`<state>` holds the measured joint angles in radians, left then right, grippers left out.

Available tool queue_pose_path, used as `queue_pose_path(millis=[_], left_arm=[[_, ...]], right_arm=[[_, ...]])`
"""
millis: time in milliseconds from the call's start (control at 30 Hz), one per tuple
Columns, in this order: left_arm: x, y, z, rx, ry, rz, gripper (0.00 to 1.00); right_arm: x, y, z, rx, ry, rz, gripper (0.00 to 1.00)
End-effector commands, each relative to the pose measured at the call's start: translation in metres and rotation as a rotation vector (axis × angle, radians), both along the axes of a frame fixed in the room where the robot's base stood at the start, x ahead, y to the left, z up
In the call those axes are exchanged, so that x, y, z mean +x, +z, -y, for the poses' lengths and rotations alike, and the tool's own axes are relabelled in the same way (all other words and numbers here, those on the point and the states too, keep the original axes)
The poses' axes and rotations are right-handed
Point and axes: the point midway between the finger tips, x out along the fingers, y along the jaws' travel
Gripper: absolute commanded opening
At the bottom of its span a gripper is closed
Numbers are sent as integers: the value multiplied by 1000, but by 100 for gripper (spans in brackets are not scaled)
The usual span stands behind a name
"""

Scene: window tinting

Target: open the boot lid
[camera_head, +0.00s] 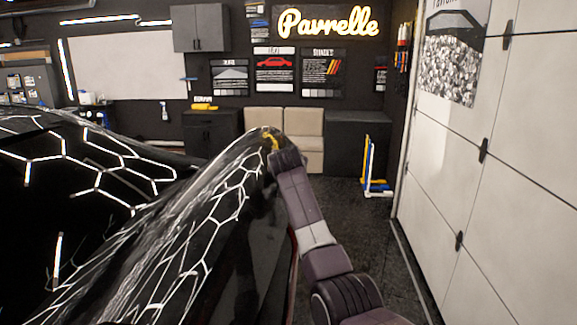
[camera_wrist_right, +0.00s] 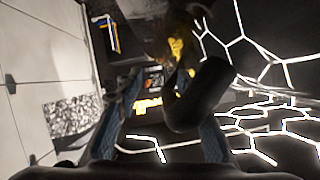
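The glossy black car (camera_head: 120,180) fills the left of the head view, covered in reflections of hexagonal lights. A black body panel (camera_head: 215,215) slopes up to a rounded tip near the middle; I cannot tell for sure whether it is the boot lid. My right arm comes from the lower right and ends at this tip, where its gripper is mostly hidden. In the right wrist view my right gripper (camera_wrist_right: 165,120) has its fingers apart. A dark rounded part (camera_wrist_right: 200,95) overlaps one finger; contact is unclear. My left gripper is not in view.
A yellow patch (camera_head: 270,138) shows at the panel tip. A white panelled door (camera_head: 490,190) stands at the right. A blue, white and yellow stand (camera_head: 375,170), beige cushions (camera_head: 283,135) and dark cabinets (camera_head: 357,145) are at the back. Dark floor (camera_head: 350,205) beside my arm is clear.

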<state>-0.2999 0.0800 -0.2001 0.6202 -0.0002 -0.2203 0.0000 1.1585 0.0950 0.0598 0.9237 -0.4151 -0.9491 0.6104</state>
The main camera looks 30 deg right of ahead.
Motion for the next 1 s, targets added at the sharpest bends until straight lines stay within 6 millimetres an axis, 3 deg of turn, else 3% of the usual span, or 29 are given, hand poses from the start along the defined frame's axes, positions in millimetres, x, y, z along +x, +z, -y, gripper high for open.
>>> queue_pose_path(millis=[1000], left_arm=[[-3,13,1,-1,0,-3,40]], right_arm=[[-56,25,-30,0,1,-1,33]])
